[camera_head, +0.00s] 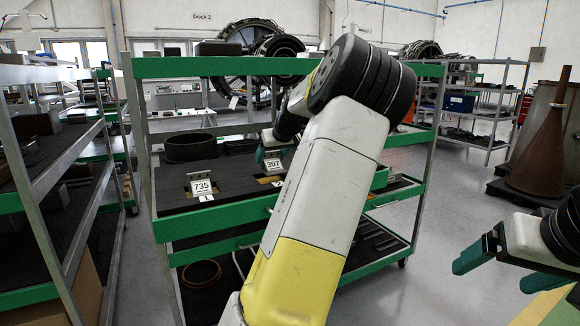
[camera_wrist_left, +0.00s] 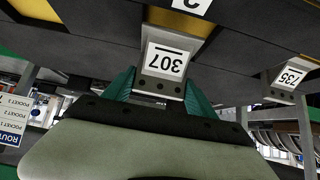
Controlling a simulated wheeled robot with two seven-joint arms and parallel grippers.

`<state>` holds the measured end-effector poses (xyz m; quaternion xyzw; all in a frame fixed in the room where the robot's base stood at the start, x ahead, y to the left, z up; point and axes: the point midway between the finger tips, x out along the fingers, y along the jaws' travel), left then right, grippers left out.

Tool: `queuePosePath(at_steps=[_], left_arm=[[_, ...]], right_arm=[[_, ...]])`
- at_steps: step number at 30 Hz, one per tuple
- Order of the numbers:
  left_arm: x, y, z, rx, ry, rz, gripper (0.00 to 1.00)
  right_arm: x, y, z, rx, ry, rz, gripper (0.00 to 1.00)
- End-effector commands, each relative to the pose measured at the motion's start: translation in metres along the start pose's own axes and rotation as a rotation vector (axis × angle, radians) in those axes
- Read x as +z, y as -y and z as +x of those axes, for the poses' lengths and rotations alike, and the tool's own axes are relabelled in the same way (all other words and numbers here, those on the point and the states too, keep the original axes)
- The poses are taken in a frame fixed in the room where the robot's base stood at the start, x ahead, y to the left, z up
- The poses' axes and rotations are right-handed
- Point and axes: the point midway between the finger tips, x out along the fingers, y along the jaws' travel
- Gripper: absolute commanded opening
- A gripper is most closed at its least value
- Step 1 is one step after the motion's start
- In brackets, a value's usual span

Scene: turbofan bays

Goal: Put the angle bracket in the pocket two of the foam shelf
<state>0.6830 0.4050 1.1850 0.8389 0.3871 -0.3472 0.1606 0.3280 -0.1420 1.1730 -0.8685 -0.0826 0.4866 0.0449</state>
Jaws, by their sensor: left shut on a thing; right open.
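A metal angle bracket with a white tag reading 307 (camera_head: 273,163) is at the second pocket of the dark foam shelf (camera_head: 235,176). In the left wrist view, which is upside down, my left gripper (camera_wrist_left: 160,92) has its green fingers on both sides of this bracket (camera_wrist_left: 163,62). The yellow floor of pocket two (camera_wrist_left: 176,20) and its label 2 (camera_wrist_left: 193,4) show beyond the bracket. In the head view my left gripper (camera_head: 270,150) is partly hidden by my forearm. I cannot tell whether the bracket touches the foam. My right gripper (camera_head: 508,272) is open and empty at the lower right.
A second bracket tagged 735 (camera_head: 201,188) stands at pocket 1, left of the 307 bracket. A dark ring (camera_head: 190,147) sits behind on the same shelf. The green trolley frame (camera_head: 205,221) surrounds the shelf. A brown cone (camera_head: 543,140) stands at the right.

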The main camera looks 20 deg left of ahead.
Motion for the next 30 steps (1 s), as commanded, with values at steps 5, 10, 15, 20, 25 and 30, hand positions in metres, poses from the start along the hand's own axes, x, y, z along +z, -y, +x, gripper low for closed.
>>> queuePosePath(at_steps=[5, 10, 15, 20, 25, 30], left_arm=[[-0.006, 0.008, 0.007, -0.001, -0.001, -0.001, 0.16], [0.009, 0.009, 0.025, -0.003, 0.003, 0.003, 0.16], [0.018, 0.009, 0.034, 0.000, -0.001, 0.000, 0.16], [0.018, 0.009, 0.034, 0.000, -0.001, 0.000, 0.16], [0.018, 0.009, 0.034, 0.000, 0.000, 0.001, 0.87], [0.018, 0.009, 0.034, 0.000, 0.000, 0.001, 0.87]], right_arm=[[0.000, 0.000, 0.000, 0.000, 0.000, 0.000, 0.87], [0.000, 0.000, 0.000, 0.000, 0.000, 0.000, 0.87], [0.000, 0.000, 0.000, 0.000, 0.000, 0.000, 0.87], [0.000, 0.000, 0.000, 0.000, 0.000, 0.000, 0.87], [0.000, 0.000, 0.000, 0.000, 0.000, 0.000, 0.87], [0.000, 0.000, 0.000, 0.000, 0.000, 0.000, 0.87]])
